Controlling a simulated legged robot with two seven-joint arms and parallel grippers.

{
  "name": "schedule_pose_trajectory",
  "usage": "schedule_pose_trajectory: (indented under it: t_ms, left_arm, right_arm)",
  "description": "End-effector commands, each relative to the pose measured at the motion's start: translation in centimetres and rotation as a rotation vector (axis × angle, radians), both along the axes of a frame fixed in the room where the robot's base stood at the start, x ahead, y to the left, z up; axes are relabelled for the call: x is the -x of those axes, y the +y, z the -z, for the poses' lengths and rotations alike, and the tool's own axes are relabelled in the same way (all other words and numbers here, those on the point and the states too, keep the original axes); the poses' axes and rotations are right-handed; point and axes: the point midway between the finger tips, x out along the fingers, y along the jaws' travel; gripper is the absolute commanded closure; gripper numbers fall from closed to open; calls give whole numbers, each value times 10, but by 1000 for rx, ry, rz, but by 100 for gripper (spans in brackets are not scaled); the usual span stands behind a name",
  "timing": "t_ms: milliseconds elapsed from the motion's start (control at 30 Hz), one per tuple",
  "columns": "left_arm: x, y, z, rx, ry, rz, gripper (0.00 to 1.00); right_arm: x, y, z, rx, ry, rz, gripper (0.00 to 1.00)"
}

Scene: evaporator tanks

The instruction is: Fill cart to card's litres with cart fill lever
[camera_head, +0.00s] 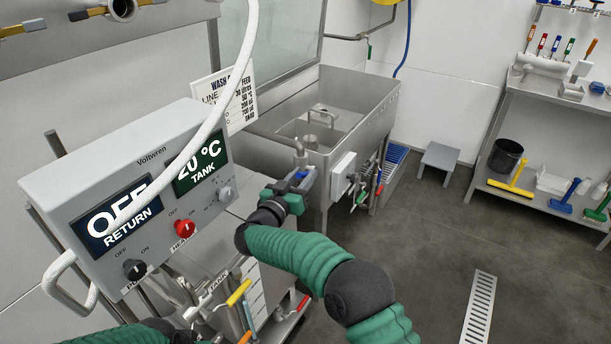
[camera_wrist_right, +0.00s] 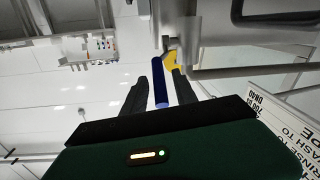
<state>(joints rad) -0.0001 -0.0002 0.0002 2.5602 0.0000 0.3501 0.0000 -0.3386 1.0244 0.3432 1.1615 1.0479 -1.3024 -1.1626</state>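The grey cart control box (camera_head: 150,190) is at left in the head view. Its displays read OFF RETURN and 20 °C TANK. A printed card (camera_head: 226,98) stands behind it; its text seems to include 30 litres, but is partly covered by a white hose. My right gripper (camera_head: 297,186) is by a blue-handled valve right of the box. In the right wrist view its fingers are open, one on each side of a blue lever (camera_wrist_right: 160,84); contact cannot be told. I cannot tell if this is the cart fill lever. My left gripper is out of view.
A steel sink (camera_head: 355,112) stands behind my right gripper. A yellow lever (camera_head: 239,293) is low by the cart. The white hose (camera_head: 243,75) crosses the box.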

Motion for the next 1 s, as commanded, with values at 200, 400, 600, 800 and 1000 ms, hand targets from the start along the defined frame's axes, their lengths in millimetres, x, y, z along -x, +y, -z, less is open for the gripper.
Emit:
schedule_pose_trajectory:
  t_ms: [200,400,600,800,1000]
  left_arm:
    - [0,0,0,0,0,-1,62]
    - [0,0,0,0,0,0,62]
    - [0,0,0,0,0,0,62]
    - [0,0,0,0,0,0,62]
    - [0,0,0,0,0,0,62]
  right_arm:
    - [-1,-2,1,-3,1,-2,96]
    - [-1,-2,1,-2,1,-2,100]
    - [-2,-3,2,-1,2,0,100]
    - [-2,-2,2,0,3,-2,100]
    - [-2,-2,2,0,3,-2,100]
